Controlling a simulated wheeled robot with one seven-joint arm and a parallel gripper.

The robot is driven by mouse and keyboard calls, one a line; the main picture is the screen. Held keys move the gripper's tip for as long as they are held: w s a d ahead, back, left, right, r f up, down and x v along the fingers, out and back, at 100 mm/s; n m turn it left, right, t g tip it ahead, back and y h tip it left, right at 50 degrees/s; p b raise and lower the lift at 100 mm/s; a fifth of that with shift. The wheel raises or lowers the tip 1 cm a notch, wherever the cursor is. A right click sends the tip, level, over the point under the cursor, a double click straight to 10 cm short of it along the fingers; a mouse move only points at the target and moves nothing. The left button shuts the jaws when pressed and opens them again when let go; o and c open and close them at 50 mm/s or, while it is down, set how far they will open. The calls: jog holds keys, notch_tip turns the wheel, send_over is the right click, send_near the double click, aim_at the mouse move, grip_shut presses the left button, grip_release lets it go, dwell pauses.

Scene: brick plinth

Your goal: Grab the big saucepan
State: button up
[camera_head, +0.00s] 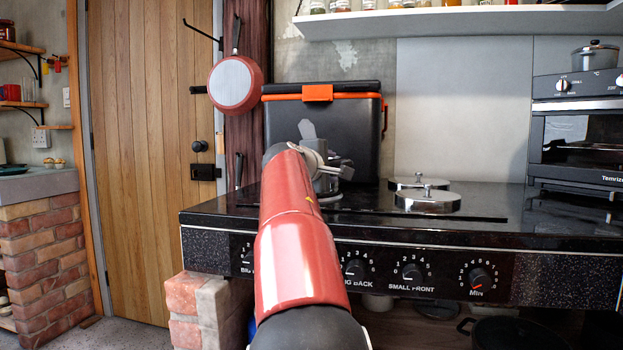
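I cannot tell for certain which vessel is the big saucepan. A red pan with a pale base (235,84) hangs by its dark handle from a wall hook beside the door. A small grey lidded pot (595,57) stands on top of the oven at the upper right. A dark pan (518,333) shows partly in the shadow under the stove, cut off by the bottom edge. My red arm reaches forward to the stove's left part. My gripper (343,168) is at its far end, in front of the black box and apart from all three vessels. Its fingers are largely hidden.
A black stove (560,236) with knobs spans the middle and right. Two round metal lids (427,202) lie on it. A black box with orange trim (370,130) stands at its back. An oven (585,135) stands at right. A jar shelf (470,22) hangs above.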

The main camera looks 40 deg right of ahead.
grip_shut()
jog(key=shift+f, duration=0.1)
dwell(1.2)
